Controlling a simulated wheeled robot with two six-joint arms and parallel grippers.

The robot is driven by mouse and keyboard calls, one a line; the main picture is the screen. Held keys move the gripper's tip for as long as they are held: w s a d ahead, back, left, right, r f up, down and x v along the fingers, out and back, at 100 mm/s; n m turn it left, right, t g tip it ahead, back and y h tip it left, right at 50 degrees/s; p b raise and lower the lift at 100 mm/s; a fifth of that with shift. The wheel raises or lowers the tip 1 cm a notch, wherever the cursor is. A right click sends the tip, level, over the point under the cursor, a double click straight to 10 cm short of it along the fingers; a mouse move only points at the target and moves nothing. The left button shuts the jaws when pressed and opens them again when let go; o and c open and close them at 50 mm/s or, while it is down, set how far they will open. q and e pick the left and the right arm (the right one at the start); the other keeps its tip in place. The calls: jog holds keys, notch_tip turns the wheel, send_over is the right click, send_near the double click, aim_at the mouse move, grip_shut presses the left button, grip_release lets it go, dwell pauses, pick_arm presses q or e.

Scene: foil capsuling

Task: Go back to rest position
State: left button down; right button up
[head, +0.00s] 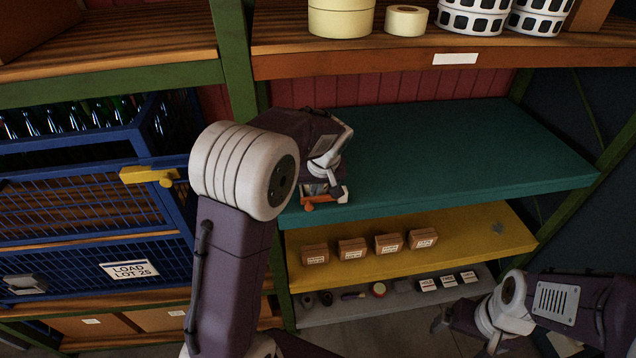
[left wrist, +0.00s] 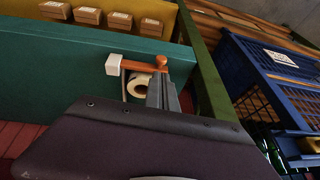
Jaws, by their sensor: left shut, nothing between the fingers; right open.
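My left gripper (head: 322,184) is above the left front corner of the teal shelf (head: 430,150); its fingers are shut with nothing between them. In the left wrist view its grey fingers (left wrist: 162,93) point at the shelf edge. Beside them is an orange bar with a white end block (left wrist: 140,66) and a round knob, with a cream roll (left wrist: 139,85) by it. The orange piece also shows in the head view (head: 322,199); whether the fingers touch it is unclear.
A blue mesh cage (head: 90,220) with bottles and a yellow latch (head: 150,175) stands left. A green post (head: 236,75) is near my left arm. Small boxes (head: 352,248) sit on the yellow shelf (head: 460,232). Rolls (head: 340,18) stand on the upper shelf.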

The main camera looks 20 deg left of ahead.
pick_arm(q)
jog(key=s+d+f+m+g+h+b, duration=0.1)
jog(key=s+d+f+m+b, duration=0.1)
jog(key=s+f+b, duration=0.4)
jog(key=s+d+f+m+g+h+b, duration=0.1)
jog(key=s+f+b, duration=0.4)
jog(key=s+f, duration=0.8)
jog(key=d+f+m+h, duration=0.1)
jog(key=m, duration=0.1)
jog(key=shift+s+d+f+m+b, duration=0.3)
jog(key=shift+s+d+m+b, duration=0.05)
jog(key=shift+s+m, duration=0.05)
